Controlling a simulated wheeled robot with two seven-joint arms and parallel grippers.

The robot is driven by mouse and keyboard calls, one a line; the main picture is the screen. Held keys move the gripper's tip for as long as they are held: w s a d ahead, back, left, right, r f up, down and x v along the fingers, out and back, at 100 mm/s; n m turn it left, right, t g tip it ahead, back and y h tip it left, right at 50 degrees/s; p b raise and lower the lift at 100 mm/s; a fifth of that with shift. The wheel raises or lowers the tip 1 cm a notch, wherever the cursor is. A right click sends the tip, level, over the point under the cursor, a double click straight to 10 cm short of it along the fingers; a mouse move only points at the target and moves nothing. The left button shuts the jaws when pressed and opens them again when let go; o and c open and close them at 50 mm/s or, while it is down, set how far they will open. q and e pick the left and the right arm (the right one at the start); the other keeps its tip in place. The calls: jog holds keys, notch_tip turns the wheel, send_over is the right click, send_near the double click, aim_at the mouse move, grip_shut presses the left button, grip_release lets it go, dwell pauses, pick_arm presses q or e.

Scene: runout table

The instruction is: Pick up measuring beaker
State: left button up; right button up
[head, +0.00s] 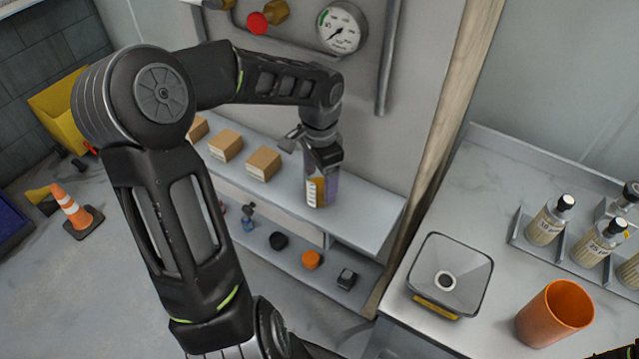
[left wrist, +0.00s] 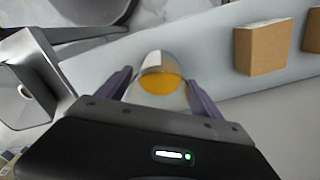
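The measuring beaker (head: 317,190) is a clear vessel with amber liquid and pale markings, standing near the right end of the upper grey shelf. In the left wrist view the beaker (left wrist: 162,84) fills most of the space between my fingers. My left gripper (head: 325,180) reaches down over the beaker, with one purple-grey finger along its right side. In the left wrist view the fingers of my left gripper (left wrist: 160,88) lie on both sides of the beaker, very close to it. Whether they touch it I cannot tell.
Cardboard boxes (head: 263,163) stand left of the beaker on the shelf (head: 362,214). Small items, including an orange one (head: 311,260), lie on the lower shelf. A wooden post (head: 436,150) rises to the right. The counter beyond holds a scale (head: 462,268), orange cup (head: 552,315) and bottles (head: 550,220).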

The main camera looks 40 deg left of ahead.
pick_arm(q)
jog(key=c, duration=1.2)
jog(key=shift+c, duration=0.2)
notch_tip(320, 180, up, 10)
jog(key=b, duration=0.1)
dwell(0.4)
